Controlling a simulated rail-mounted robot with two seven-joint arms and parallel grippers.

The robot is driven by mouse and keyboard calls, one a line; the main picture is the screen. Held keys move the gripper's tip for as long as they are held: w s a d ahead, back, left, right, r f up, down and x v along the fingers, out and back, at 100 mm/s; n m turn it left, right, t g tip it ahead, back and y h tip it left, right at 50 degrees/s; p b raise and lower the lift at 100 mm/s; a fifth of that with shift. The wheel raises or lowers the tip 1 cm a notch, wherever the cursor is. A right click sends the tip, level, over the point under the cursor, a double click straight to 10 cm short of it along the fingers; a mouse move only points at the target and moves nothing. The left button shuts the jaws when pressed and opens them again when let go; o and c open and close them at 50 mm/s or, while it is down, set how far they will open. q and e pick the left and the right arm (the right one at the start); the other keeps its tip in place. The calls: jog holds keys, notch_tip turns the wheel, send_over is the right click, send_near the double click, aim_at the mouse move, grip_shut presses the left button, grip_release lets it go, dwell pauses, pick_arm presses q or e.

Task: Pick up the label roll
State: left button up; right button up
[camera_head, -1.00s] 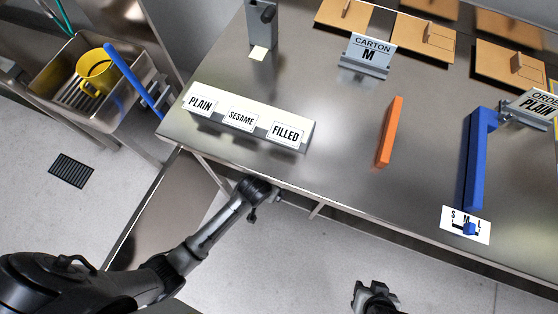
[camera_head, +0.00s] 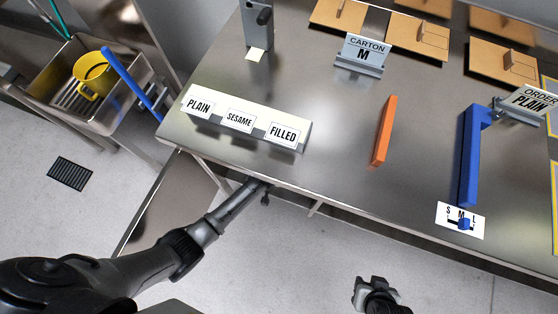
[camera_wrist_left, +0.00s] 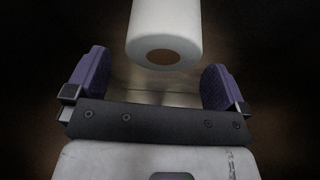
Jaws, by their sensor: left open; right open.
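A white roll with a brown core (camera_wrist_left: 165,30), which looks like the label roll, shows in the left wrist view, end-on at the top of the picture. My left gripper (camera_wrist_left: 155,82) is open. Its two purple fingers stand apart, with the roll ahead of the gap and no clear contact. In the head view my left arm reaches to the table's front edge, and its gripper is hidden beneath it. The roll cannot be made out in the head view. My right gripper (camera_head: 366,290) is open and empty, over the floor in front of the table.
The steel table (camera_head: 320,165) carries a label holder reading PLAIN, SESAME, FILLED (camera_head: 240,118), an orange bar (camera_head: 384,130), a blue bar (camera_head: 468,155) and a CARTON M sign (camera_head: 362,55). Cardboard pieces (camera_head: 418,35) lie at the back.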

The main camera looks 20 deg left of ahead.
pick_arm(q)
jog(key=shift+b+x, duration=1.85)
jog(key=shift+x, duration=0.5)
jog(key=shift+w+a+f, duration=0.1)
jog(key=shift+a+f, duration=0.05)
jog(key=shift+f, duration=0.35)
jog(key=shift+r, duration=0.1)
jog(key=c, duration=0.9)
jog(key=shift+c, duration=0.2)
